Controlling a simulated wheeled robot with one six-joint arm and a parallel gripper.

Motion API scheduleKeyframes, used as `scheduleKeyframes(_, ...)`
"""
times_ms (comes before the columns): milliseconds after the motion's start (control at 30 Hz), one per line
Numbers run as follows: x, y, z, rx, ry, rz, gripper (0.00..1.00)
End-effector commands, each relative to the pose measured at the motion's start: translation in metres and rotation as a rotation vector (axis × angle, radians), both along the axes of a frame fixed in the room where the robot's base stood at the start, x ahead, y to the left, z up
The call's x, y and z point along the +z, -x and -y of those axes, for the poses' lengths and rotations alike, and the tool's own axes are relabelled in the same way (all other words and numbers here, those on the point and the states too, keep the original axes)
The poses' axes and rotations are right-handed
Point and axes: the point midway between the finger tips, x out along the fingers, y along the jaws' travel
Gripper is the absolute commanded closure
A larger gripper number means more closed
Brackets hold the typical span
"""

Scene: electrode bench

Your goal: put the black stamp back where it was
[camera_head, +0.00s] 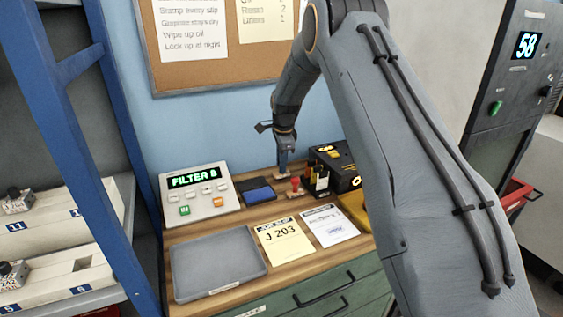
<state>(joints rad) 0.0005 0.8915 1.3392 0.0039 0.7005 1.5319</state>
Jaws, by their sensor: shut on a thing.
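My gripper (284,163) points down over the back of the wooden bench, shut on a small stamp. I take this to be the black stamp (283,174); its handle is mostly hidden by the fingers and only its tan base shows clearly. The base is at or just above the bench top; I cannot tell if it touches. A red stamp (295,184) stands upright just in front and to the right. A dark ink pad with a blue part (258,194) lies to the left.
Small dark bottles (319,182) and a black and yellow box (337,163) stand close on the right. A control panel (198,193) stands at the left. A grey tray (217,268), a yellow card (285,242) and a white sheet (330,225) lie in front.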

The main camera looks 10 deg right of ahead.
Motion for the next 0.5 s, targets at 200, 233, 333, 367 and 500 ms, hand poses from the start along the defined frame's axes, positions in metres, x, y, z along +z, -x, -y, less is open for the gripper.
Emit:
scheduleKeyframes(200,-0.0036,-0.0008,0.0000,0.000,0.000,0.003,0.91)
scheduleKeyframes(233,-0.0037,-0.0007,0.0000,0.000,0.000,0.003,0.91)
scheduleKeyframes(333,-0.0054,-0.0006,0.0000,0.000,0.000,0.002,0.91)
scheduleKeyframes(367,-0.0064,-0.0007,0.0000,0.000,0.000,0.002,0.91)
scheduleKeyframes(500,-0.0066,-0.0005,0.0000,0.000,0.000,0.002,0.60)
